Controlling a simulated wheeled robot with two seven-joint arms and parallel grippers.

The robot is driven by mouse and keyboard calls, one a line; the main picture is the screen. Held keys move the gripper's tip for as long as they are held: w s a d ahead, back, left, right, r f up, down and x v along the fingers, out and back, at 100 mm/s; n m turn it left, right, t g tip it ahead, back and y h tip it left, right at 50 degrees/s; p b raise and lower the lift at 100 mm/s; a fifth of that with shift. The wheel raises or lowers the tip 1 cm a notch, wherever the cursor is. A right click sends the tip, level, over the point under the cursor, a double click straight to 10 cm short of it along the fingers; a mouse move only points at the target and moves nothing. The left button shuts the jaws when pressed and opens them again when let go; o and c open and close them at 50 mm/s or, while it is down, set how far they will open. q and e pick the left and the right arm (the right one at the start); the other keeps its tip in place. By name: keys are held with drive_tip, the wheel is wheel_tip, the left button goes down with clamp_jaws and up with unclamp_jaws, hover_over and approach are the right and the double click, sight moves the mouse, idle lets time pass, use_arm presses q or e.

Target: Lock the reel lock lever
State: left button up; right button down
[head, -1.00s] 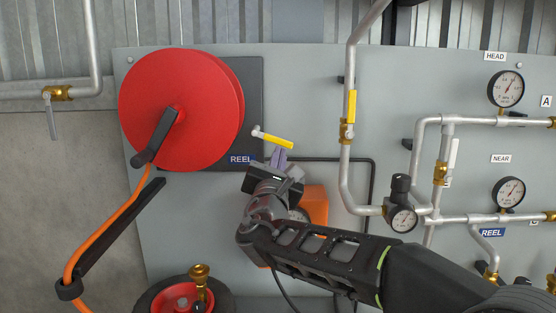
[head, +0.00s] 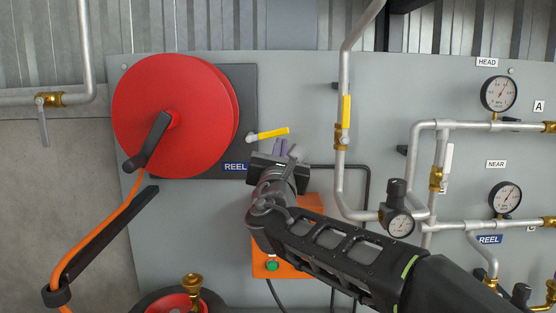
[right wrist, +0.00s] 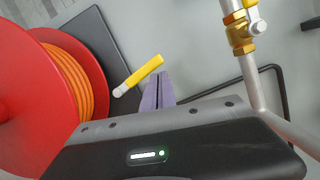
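The reel lock lever (head: 268,133) has a yellow handle on a pale pivot at the right edge of the dark reel plate. Its handle points right and slightly up in the head view. The fingers also show in the right wrist view (right wrist: 158,92). Whether they touch the handle I cannot tell. My left gripper is not in view.
The red hose reel (head: 172,117) with its dark crank stands left of the lever. A vertical pipe with a yellow-handled valve (head: 346,112) is to the right. An orange box (head: 291,262) is below my gripper. Gauges and pipes fill the right side.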

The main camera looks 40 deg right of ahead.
drive_tip(key=shift+r, duration=0.9)
drive_tip(key=shift+s+d+r, duration=0.1)
drive_tip(key=shift+r, duration=0.15)
drive_tip(key=s+a+f+b, duration=0.3)
drive_tip(key=s+f+b, duration=0.3)
drive_tip(key=s, duration=0.3)
drive_tip(key=shift+a+f, duration=0.25)
drive_tip(key=shift+a, duration=0.15)
